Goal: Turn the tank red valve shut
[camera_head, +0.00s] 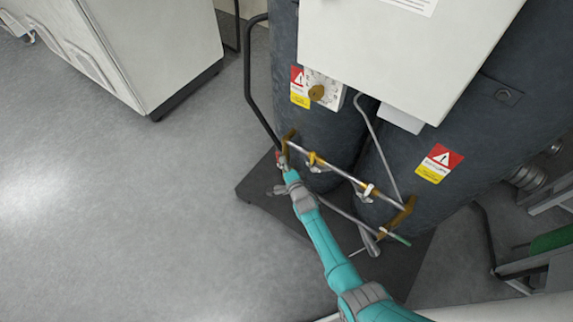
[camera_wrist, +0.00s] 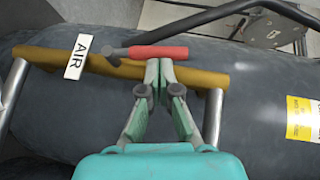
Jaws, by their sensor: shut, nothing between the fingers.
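The red valve handle (camera_wrist: 158,52) lies along the brass-coloured pipe (camera_wrist: 60,60) in the wrist view, its grey pivot end to the left. My gripper (camera_wrist: 159,66) is shut and empty. Its fingertips are right at the near side of the red handle, over the pipe; I cannot tell whether they touch it. In the head view my gripper (camera_head: 283,168) is at the left end of the pipework low on the dark tanks (camera_head: 320,135). The handle there is small and mostly hidden by my gripper.
A white "AIR" label (camera_wrist: 77,57) is on the pipe. A thin crossbar with yellow fittings (camera_head: 313,159) extends right. A white cabinet (camera_head: 150,45) stands at upper left. The floor at left is clear.

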